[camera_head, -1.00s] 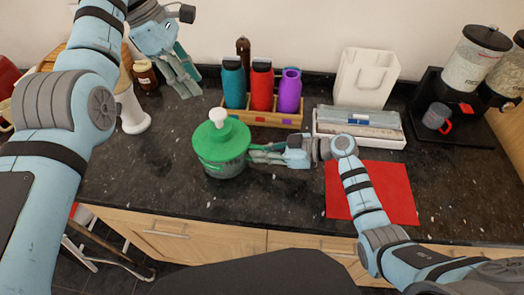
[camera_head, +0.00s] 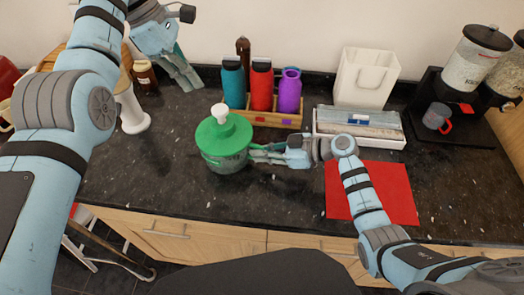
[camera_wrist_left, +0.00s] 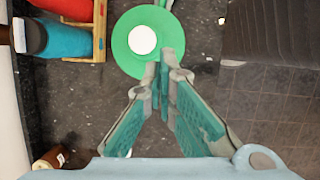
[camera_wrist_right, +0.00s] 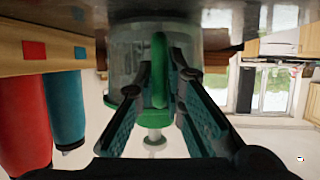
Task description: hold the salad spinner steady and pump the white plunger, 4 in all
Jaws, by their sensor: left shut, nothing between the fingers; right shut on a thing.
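The salad spinner (camera_head: 225,160) stands on the dark counter, with a clear bowl and a green lid (camera_head: 208,138). Its white plunger (camera_head: 220,113) stands up from the lid's middle. It shows from above in the left wrist view (camera_wrist_left: 142,40) and upside down in the right wrist view (camera_wrist_right: 155,140). My right gripper (camera_head: 253,155) is at the spinner's right side, shut on its green handle (camera_wrist_right: 159,65). My left gripper (camera_head: 194,84) is shut and empty, up to the left of the spinner and apart from it; its fingertips (camera_wrist_left: 164,76) meet in the left wrist view.
Behind the spinner, a wooden rack (camera_head: 262,119) holds teal, red and purple bottles. A white pepper-mill-like object (camera_head: 132,112) stands left. A red mat (camera_head: 395,190) and a white tray (camera_head: 360,134) lie right. The counter in front of the spinner is clear.

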